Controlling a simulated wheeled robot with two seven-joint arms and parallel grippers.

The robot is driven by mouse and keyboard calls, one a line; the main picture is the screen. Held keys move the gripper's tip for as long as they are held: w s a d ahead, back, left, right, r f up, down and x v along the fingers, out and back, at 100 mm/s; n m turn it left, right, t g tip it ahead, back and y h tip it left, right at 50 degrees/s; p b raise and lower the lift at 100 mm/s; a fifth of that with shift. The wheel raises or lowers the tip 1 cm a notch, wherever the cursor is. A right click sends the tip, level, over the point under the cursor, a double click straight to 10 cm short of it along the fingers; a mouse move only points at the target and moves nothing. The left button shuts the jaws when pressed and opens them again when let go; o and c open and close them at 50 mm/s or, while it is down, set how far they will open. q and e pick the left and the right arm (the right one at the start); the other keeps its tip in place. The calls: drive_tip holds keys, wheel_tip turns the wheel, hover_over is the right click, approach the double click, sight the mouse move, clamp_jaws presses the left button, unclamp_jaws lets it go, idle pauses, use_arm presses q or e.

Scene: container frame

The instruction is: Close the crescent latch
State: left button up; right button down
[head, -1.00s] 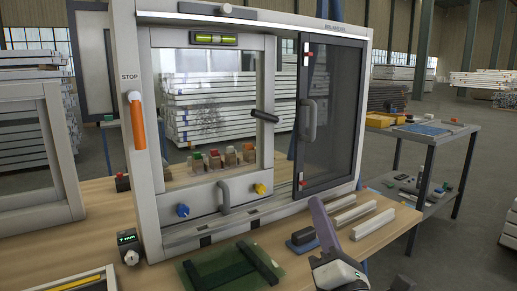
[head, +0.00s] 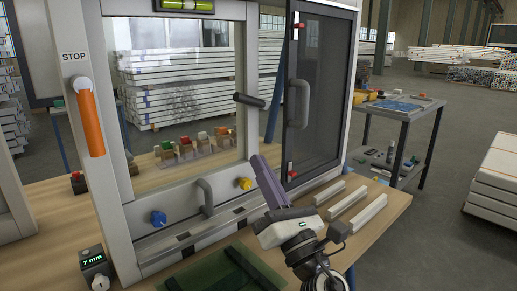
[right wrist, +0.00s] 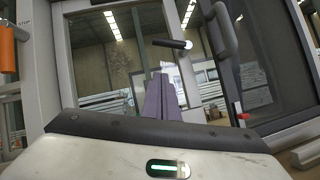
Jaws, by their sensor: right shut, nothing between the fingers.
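The crescent latch shows as a dark lever (head: 250,101) on the right stile of the light-framed sash (head: 245,60), pointing left and slightly up. It also shows above the fingers in the right wrist view (right wrist: 172,44). My right gripper (head: 262,165) is shut and empty, its purple fingers pressed together and pointing up, below the lever in the head view. In the right wrist view the closed fingers (right wrist: 161,82) point up toward the lever, with a visible gap between them. My left gripper is not in view.
A grey pull handle (head: 206,197), a blue knob (head: 158,218) and a yellow knob (head: 245,184) sit on the lower rail. The dark mesh panel (head: 325,90) with its handle (head: 298,103) stands right of the lever. White bars (head: 345,203) lie on the bench.

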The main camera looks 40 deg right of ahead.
sight(247, 100)
drive_tip(key=w+d+r+p, duration=0.2)
drive_tip(key=w+r+p, duration=0.4)
drive_tip(key=w+r, duration=0.2)
drive_tip(key=shift+d, duration=0.2)
